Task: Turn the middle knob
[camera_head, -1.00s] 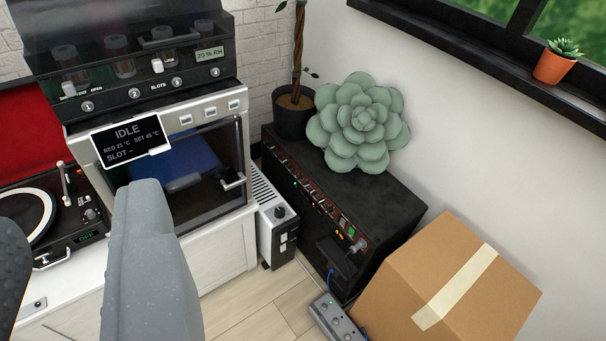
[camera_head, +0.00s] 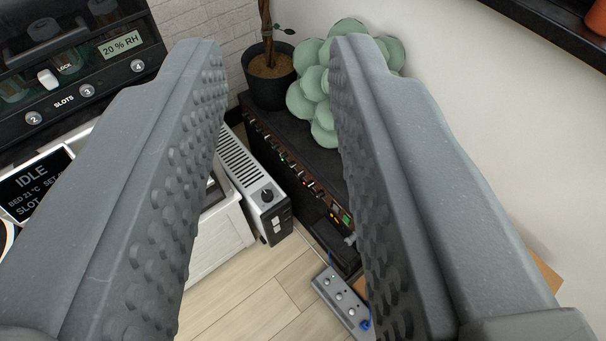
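The black amplifier (camera_head: 300,136) stands against the wall, seen between my fingers. Its sloping front panel (camera_head: 284,162) carries a row of small knobs and coloured lights. Its lower right end is hidden behind my right finger. A grey floor unit (camera_head: 338,294) with several round controls lies on the floor in front of it. A white heater (camera_head: 247,172) beside the amplifier has one dark knob (camera_head: 267,195) on top. I cannot tell which knob is the middle one. My gripper (camera_head: 273,45) is open and empty, its two studded fingers wide apart, with no visible contact.
A green succulent-shaped cushion (camera_head: 318,80) and a potted plant (camera_head: 268,75) stand behind at the amplifier. At left are a dryer panel with numbered slots (camera_head: 100,85) and an IDLE display (camera_head: 38,182). Bare wooden floor (camera_head: 240,290) lies in front.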

